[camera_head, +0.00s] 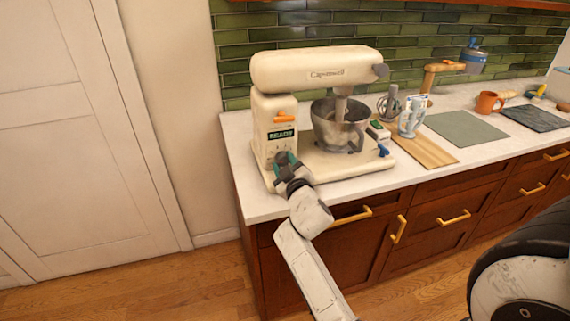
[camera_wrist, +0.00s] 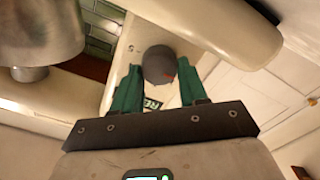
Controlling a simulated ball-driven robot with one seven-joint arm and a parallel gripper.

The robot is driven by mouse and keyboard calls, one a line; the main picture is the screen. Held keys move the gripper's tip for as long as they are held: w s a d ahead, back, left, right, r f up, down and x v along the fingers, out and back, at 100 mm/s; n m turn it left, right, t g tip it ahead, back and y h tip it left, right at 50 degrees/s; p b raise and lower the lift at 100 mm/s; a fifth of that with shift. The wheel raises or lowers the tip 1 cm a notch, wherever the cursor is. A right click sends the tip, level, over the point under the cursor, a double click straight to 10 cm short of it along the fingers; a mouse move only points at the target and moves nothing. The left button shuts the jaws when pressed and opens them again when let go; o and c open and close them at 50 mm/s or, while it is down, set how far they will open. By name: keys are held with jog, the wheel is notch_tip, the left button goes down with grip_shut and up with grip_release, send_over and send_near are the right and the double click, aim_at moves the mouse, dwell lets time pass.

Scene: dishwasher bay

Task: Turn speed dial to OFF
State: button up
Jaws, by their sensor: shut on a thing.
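A cream stand mixer (camera_head: 310,70) stands on the white counter, with "READY" on its small green-lit display (camera_head: 282,134). The fingers are shut on the dial from both sides. In the head view my gripper (camera_head: 286,160) is at the mixer's column just below the display and hides most of the dial. The mark's setting cannot be read.
A metal bowl (camera_head: 340,125) sits under the mixer head, right of my gripper. An orange lever (camera_head: 284,118) is above the display. A wooden board (camera_head: 425,150), a grey-green mat (camera_head: 465,127) and an orange mug (camera_head: 488,104) lie farther right. The counter's left end is close.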

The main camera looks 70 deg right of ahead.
dwell(0.3)
jog(key=o, duration=1)
jog(key=shift+o, duration=0.2)
jog(key=b+v, duration=0.2)
jog(key=v, duration=0.9)
jog(key=s+a+f+g+y, duration=0.2)
jog(key=a+f+g+y, duration=0.45)
jog(key=a+f, duration=0.8)
jog(key=s+a+f+n+g+y, duration=0.1)
jog(key=s+a+f+g+y, duration=0.1)
jog(key=a, duration=0.4)
jog(key=s+a+f+n+g+y, duration=0.1)
jog(key=s+a+f+g+y, duration=0.1)
jog(key=s+a+f+y, duration=0.2)
jog(key=s+a+y, duration=0.1)
jog(key=s+a, duration=0.1)
jog(key=shift+s, duration=0.25)
